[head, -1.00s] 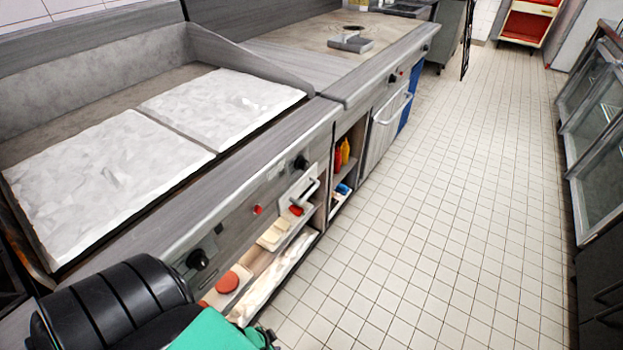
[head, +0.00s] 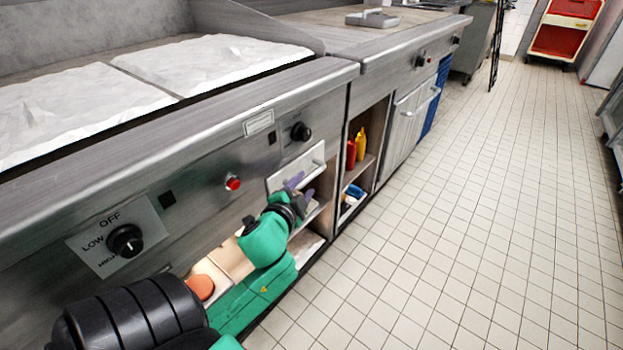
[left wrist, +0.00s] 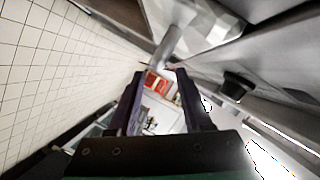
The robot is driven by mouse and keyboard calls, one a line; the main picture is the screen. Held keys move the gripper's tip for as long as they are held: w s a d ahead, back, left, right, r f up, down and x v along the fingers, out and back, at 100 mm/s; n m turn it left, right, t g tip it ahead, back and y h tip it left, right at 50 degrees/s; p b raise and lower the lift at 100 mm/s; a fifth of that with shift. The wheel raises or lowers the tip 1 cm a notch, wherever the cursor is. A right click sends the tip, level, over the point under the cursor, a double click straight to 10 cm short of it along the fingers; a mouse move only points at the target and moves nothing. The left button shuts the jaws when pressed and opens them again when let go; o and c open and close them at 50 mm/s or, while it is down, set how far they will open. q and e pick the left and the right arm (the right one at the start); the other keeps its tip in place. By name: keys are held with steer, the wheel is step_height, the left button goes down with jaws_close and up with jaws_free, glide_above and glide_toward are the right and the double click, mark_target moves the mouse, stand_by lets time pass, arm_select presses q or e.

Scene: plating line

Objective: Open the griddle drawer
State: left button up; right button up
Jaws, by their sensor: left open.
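The griddle drawer (head: 281,180) is a small pale front under the griddle's control panel, and it looks shut. Its bar handle (head: 312,169) runs along the upper part of the front. My left gripper (head: 300,187) is open in front of the drawer, close to the handle, and partly covers the front. In the left wrist view the two dark fingers (left wrist: 163,80) stand apart, with the handle (left wrist: 176,40) just past the tips. I cannot tell whether the fingers touch the handle. My right gripper is out of view.
A red button (head: 233,183) and black knobs (head: 126,241) sit on the panel near my arm. An open shelf right of the drawer holds red and yellow bottles (head: 360,145). An orange item (head: 202,287) lies on the lower shelf. The tiled floor (head: 450,230) is clear.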

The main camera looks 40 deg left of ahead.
mark_target(309, 180)
arm_select(q)
steer(key=x, duration=0.6)
steer(key=shift+w+f+b, duration=0.1)
steer(key=shift+w+b, duration=0.05)
steer(key=shift+b, duration=0.25)
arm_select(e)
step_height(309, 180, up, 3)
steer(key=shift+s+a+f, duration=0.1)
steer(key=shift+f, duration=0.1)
arm_select(q)
steer(key=shift+c, duration=0.3)
jaws_close()
